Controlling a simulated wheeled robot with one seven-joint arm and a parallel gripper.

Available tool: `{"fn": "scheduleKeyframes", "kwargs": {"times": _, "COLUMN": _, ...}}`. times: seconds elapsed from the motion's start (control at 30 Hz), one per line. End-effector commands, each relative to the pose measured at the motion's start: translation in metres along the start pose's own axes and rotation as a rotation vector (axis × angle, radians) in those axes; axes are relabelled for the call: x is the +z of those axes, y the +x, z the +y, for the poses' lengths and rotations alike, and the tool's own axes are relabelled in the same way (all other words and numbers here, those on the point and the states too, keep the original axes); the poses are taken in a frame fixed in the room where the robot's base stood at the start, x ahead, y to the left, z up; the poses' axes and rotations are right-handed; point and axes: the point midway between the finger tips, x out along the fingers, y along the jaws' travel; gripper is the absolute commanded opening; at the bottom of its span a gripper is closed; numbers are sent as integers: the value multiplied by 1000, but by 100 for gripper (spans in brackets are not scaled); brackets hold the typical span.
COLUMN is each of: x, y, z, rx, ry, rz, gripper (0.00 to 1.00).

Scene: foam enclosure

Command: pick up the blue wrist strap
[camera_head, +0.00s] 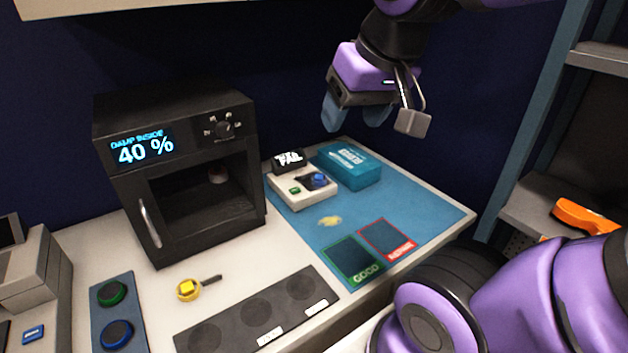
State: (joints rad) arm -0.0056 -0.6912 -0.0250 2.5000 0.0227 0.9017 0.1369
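A small blue object that looks like the wrist strap (319,179) sits on the right part of a white device (300,199) with a green button. It is small, and its exact shape is hard to make out. The device stands at the back of the blue mat, left of a teal box. My gripper (356,122) hangs above and to the right of the strap, over the back of the mat. Its bluish fingers are apart with nothing visible between them. It is clear of the strap and the box.
The teal box (349,166) stands close to the device, with a black labelled block (289,161) behind it. A black oven-like cabinet (179,174) reading 40 % is at left. The blue mat (420,205) is mostly free at right. Orange tool (583,215) lies on the right shelf.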

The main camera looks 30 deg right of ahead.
Motion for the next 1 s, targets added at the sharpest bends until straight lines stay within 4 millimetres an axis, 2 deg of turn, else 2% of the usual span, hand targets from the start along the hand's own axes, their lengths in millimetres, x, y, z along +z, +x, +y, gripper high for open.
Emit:
{"fn": "scheduleKeyframes", "kwargs": {"times": 0.03, "x": -11, "y": 6, "z": 1, "rx": -6, "ry": 78, "rz": -23, "gripper": 74}}
{"fn": "scheduleKeyframes", "kwargs": {"times": 0.1, "x": -28, "y": 14, "z": 2, "rx": -13, "ry": 215, "rz": -51, "gripper": 84}}
{"fn": "scheduleKeyframes", "kwargs": {"times": 0.27, "x": -65, "y": 38, "z": 9, "rx": -10, "ry": 537, "rz": -114, "gripper": 84}}
{"fn": "scheduleKeyframes", "kwargs": {"times": 0.47, "x": -107, "y": 77, "z": 22, "rx": 32, "ry": 939, "rz": -181, "gripper": 84}}
{"fn": "scheduleKeyframes", "kwargs": {"times": 0.7, "x": -150, "y": 136, "z": 44, "rx": 133, "ry": 1418, "rz": -231, "gripper": 84}}
{"fn": "scheduleKeyframes", "kwargs": {"times": 1.0, "x": -188, "y": 221, "z": 80, "rx": 319, "ry": 1998, "rz": -210, "gripper": 84}}
